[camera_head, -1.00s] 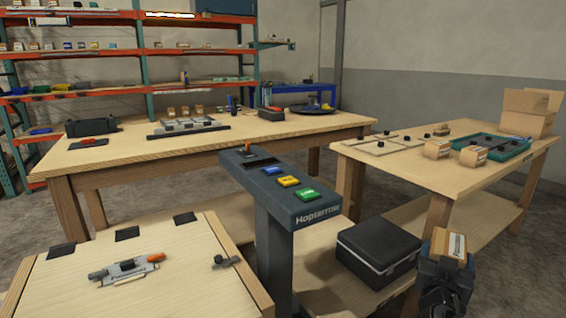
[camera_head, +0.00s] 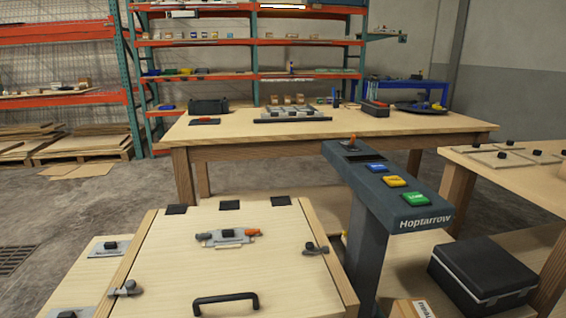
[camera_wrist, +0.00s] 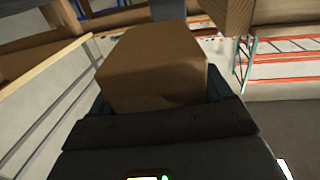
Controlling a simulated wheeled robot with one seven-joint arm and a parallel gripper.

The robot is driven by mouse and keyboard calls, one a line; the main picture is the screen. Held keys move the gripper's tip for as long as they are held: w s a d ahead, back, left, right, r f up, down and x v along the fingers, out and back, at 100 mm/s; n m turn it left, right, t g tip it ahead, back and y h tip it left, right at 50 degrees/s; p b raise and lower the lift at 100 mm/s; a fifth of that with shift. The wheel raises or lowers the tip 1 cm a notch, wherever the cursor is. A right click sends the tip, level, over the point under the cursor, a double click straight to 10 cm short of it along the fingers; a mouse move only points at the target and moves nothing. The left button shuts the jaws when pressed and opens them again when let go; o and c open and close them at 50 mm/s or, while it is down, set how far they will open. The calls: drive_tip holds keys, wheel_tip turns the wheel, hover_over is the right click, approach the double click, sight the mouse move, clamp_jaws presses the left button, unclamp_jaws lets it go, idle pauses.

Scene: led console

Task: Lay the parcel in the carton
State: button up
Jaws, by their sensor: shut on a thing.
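The parcel is a brown cardboard box (camera_wrist: 155,70), held between the dark fingers of my gripper (camera_wrist: 160,95) in the wrist view. The gripper is shut on it. In the head view only the top of the parcel (camera_head: 412,308), with a white label, shows at the bottom edge, to the right of the console post. My gripper is below the frame there. The carton is not in view in the head view now, and I cannot make it out in the wrist view.
A dark console (camera_head: 385,185) with a lever and blue, yellow and green buttons stands left of the parcel. A black case (camera_head: 482,272) lies to its right. A hinged wooden panel (camera_head: 170,270) is at front left. A long workbench (camera_head: 350,124) stands behind, a side table (camera_head: 520,175) at right.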

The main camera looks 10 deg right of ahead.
drive_tip(key=shift+w+a+f+n+y, duration=0.15)
drive_tip(key=shift+a+f+n+y, duration=0.1)
drive_tip(key=shift+a+y, duration=0.25)
drive_tip(key=shift+w+a+f+n+y, duration=0.15)
drive_tip(key=shift+a+n+y, duration=0.15)
drive_tip(key=shift+a, duration=0.35)
drive_tip(key=shift+s+d, duration=0.1)
drive_tip(key=shift+d, duration=0.05)
drive_tip(key=shift+r, duration=0.1)
